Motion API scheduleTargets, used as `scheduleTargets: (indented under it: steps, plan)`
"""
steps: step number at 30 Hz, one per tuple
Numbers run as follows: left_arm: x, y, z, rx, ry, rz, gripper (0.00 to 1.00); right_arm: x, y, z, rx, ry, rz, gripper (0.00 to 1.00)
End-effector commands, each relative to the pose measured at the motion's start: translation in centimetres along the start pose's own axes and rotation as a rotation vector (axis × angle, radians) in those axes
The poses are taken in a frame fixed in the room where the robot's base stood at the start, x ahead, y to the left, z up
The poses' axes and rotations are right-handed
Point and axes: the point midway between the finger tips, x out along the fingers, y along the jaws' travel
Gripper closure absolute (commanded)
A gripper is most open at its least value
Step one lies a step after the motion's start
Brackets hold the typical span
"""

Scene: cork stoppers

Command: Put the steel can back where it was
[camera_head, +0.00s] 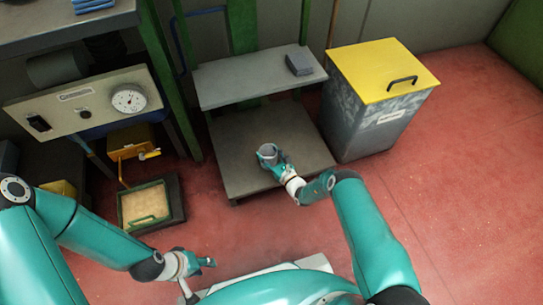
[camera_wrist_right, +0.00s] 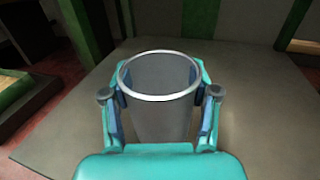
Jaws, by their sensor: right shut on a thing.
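The steel can (camera_head: 266,152) is grey, open at the top and upright, over the lower shelf (camera_head: 236,180) of the grey shelf unit. My right gripper (camera_head: 272,158) is shut on it, with one finger on each side. In the right wrist view the can (camera_wrist_right: 158,100) fills the middle, between the fingers of the same gripper (camera_wrist_right: 160,98). I cannot tell whether its base touches the shelf. My left gripper (camera_head: 206,263) is low and near my base, away from the can; its fingers are too small to read.
The upper shelf (camera_head: 250,78) bears a small dark box (camera_head: 299,64), above and behind the can. A grey bin with a yellow lid (camera_head: 383,70) stands to the right. At left are a machine panel with a dial (camera_head: 128,99) and a tray of cork-coloured material (camera_head: 145,203). Red floor at right is clear.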

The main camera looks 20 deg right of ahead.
Motion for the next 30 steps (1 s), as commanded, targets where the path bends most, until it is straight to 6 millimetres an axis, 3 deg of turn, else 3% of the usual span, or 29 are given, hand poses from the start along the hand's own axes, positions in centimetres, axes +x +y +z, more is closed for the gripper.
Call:
scheduleTargets:
  steps: [2,13,14,18,30]
  plan:
    - [0.62,-0.22,0.00,0.000,0.000,0.000,0.60,0.02,-0.06,-0.90,-0.002,-0.002,-0.001,0.75]
    - [0.81,-0.29,-0.01,0.000,0.000,0.000,0.60,0.00,-0.08,-1.15,-0.001,-0.001,-0.001,0.75]
    - [0.81,-0.29,-0.01,0.000,0.000,0.000,0.60,0.00,-0.08,-1.14,-0.001,-0.001,-0.001,0.38]
    - [0.69,-0.25,-0.01,0.000,0.000,0.000,0.60,-0.01,-0.09,-1.03,-0.001,0.000,-0.001,0.15]
    - [0.35,-0.13,-0.01,0.000,0.000,0.000,0.60,-0.03,-0.12,-0.67,-0.001,-0.001,-0.001,0.15]
